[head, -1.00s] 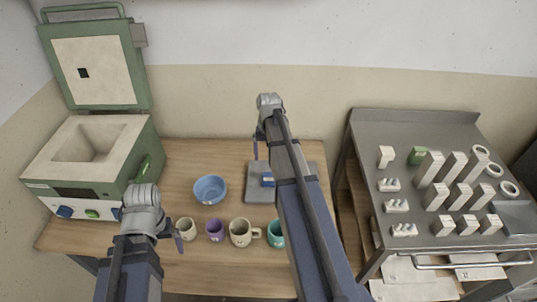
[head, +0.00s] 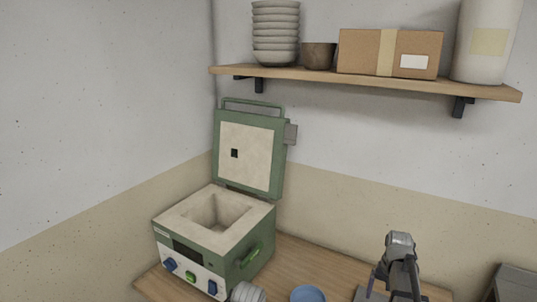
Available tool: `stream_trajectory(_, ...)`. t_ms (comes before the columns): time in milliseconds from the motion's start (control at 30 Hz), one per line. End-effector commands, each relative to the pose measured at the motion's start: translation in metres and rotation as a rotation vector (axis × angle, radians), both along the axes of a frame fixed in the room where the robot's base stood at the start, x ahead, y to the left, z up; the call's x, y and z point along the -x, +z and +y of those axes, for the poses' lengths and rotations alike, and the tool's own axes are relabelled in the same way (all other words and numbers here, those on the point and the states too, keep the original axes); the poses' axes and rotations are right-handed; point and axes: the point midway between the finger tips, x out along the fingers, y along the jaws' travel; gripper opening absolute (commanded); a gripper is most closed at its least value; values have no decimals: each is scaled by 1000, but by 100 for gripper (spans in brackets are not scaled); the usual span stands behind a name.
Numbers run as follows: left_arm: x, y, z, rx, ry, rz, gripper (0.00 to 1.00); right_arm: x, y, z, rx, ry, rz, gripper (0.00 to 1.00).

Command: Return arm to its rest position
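My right arm (head: 400,245) stands up over the table at the lower right, its grey wrist joint on top. A slim dark part of my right gripper (head: 371,281) hangs to the left of this wrist; whether its fingers are open or shut does not show. Of my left arm, only the top of the grey ribbed wrist (head: 247,292) shows at the bottom edge, in front of the kiln's right side. The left gripper is below the picture.
A green kiln (head: 215,238) with its lid (head: 249,157) raised stands on the wooden table (head: 310,263). A blue bowl (head: 308,294) is between my arms. A wall shelf (head: 370,80) holds stacked bowls (head: 275,33), a brown pot, a cardboard box (head: 390,52) and a pale cylinder.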

Motion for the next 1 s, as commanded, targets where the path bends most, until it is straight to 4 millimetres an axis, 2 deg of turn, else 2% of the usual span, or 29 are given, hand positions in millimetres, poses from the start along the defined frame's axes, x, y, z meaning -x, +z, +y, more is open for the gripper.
stream_trajectory(33, 0, -14, 0, 0, 0, 0, 100, 0, -14, 0, 0, 0, 0, 92)
stream_trajectory(500, 0, -71, 0, 0, 0, 0, 100, 0, -71, 0, 0, 0, 0, 92)
stream_trajectory(667, 0, -79, 0, 0, 0, 0, 100, 0, -79, 0, 0, 0, 0, 92)
stream_trajectory(1000, 0, -78, 0, 0, 0, 0, 100, 0, -78, 0, 0, 0, 0, 92)
